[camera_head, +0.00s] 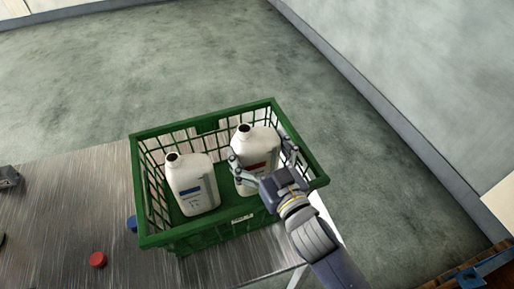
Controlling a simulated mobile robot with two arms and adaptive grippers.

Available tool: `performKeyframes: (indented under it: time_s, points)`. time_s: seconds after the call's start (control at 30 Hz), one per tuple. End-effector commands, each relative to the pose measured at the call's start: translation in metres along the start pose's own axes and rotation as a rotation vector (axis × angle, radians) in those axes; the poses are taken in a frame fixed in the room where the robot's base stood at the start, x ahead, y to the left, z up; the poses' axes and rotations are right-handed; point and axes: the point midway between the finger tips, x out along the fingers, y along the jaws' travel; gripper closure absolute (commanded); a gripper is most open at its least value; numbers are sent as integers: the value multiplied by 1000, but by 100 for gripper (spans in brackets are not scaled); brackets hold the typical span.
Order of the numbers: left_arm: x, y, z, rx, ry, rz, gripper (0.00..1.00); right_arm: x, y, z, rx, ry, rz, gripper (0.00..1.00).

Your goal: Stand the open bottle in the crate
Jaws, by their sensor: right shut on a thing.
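A green crate (157,240) stands on the metal table, near its far right corner. Two white bottles without caps are inside it. The bottle with the blue label (190,185) stands upright in the left part. The bottle with the red label (257,146) is in the right part, close to upright; its base is partly hidden by my gripper and the crate's front wall. My right gripper (264,160) reaches over the crate's front right edge, with its fingers around the red-label bottle, shut on it. My left gripper is not clearly visible.
A red cap (98,260) lies on the metal table (70,210) left of the crate. A blue cap (132,223) lies against the crate's left side. A dark object (8,177) is at the table's left edge. The floor behind is clear.

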Motion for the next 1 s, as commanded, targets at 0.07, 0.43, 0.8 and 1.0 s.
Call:
performKeyframes:
  time_s: [0.07, 0.43, 0.8, 1.0]
  points:
    - [1, 0, -1, 0, 1, 0, 52, -1, -1, 13, 7, -28, 0, 3]
    - [2, 2, -5, 2, 8, 2, 52, -2, -2, 17, 10, -35, -1, 0]
    - [2, 2, -6, 2, 10, 3, 52, -27, -2, 5, 11, -32, -1, 0]
    - [11, 2, -6, 1, 10, 3, 52, -66, -1, 1, 8, -26, -1, 0]
